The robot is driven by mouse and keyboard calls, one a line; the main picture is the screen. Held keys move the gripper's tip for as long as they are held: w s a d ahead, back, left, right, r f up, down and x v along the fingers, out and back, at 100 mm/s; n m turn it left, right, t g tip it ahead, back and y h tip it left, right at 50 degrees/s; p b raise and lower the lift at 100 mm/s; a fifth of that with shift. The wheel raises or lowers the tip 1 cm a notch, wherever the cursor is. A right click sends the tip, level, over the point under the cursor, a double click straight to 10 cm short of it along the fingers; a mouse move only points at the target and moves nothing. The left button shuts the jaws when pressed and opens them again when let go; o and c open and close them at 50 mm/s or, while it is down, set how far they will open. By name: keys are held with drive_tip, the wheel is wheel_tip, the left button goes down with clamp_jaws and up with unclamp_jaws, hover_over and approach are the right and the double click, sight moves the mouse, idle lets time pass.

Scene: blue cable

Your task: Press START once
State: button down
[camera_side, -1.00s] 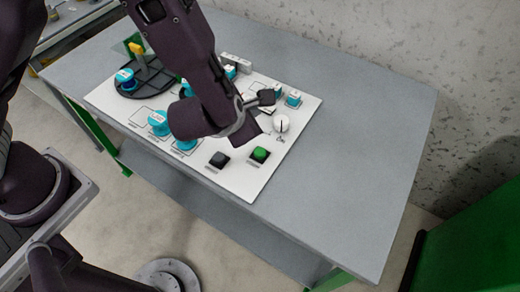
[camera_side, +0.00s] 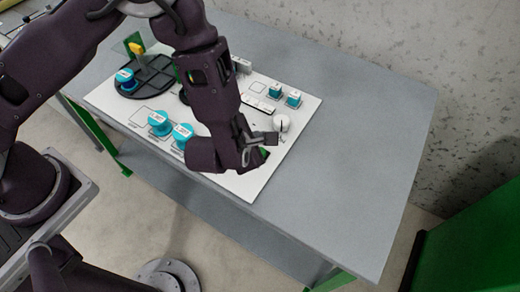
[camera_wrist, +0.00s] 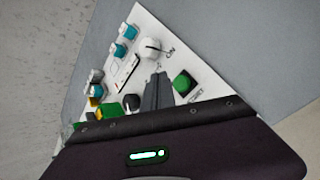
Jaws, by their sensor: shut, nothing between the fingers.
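The green button (camera_wrist: 182,84) sits in a dark square base on the white panel (camera_wrist: 205,112); the lettering beside it is partly cut and hard to read. In the side view only a sliver of the green button (camera_side: 264,153) shows past my wrist. My gripper (camera_wrist: 158,78) is shut and empty, its dark fingers pointing at the panel just left of the green button in the wrist view. I cannot tell how high the fingertips are above the panel. In the side view the fingertips are hidden by my arm.
A white round knob (camera_side: 281,123) marked ON stands close to the green button. Small blue-and-white blocks (camera_side: 293,98), blue round pieces (camera_side: 159,123) and a black tray (camera_side: 128,88) with a yellow-topped piece are on the panel. The grey table (camera_side: 350,150) is clear to the right.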

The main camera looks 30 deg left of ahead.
drive_tip(key=shift+f, duration=1.3)
idle(1.0)
drive_tip(key=shift+f, duration=0.4)
